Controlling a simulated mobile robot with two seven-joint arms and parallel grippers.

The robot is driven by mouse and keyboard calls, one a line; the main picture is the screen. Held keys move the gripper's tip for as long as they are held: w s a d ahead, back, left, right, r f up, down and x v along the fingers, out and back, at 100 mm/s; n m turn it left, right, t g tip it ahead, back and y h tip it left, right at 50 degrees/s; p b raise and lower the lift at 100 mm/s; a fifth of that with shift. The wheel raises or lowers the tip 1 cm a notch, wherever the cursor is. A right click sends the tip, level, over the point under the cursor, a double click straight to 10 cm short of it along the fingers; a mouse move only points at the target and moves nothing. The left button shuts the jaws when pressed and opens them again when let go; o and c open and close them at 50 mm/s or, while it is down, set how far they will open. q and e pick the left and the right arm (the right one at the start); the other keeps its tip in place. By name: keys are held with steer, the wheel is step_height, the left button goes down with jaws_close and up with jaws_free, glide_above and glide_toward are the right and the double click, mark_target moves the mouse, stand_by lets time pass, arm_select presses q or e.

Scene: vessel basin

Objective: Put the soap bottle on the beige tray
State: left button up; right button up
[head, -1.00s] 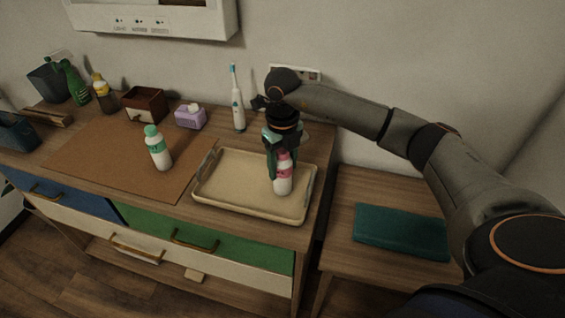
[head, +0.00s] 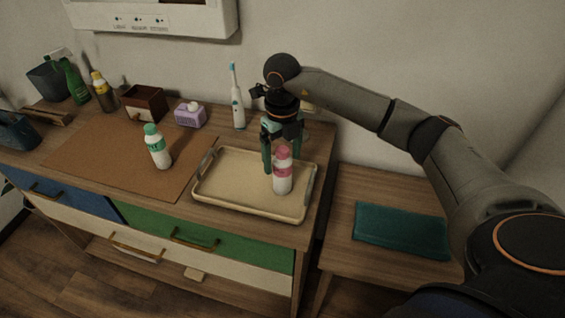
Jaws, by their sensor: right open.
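A white bottle with a pink cap and pink band (head: 282,172), which I take for the soap bottle, stands upright on the right part of the beige tray (head: 225,200). My right gripper (head: 276,152) is open just behind and to the left of it. One finger shows to the left of the bottle; the other is partly hidden, so I cannot tell whether it touches. The bottle stands without being gripped. My left gripper is not in view.
A white bottle with a green cap (head: 157,147) stands on the brown mat (head: 105,155). A purple dispenser (head: 190,114), a toothbrush (head: 237,100) and a wooden box (head: 145,103) stand behind. A teal folded cloth (head: 402,230) lies on the lower table at right.

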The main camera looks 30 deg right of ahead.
step_height(320, 180, up, 10)
steer(key=shift+f+b, duration=0.1)
steer(key=shift+b, duration=0.25)
stand_by(1.3)
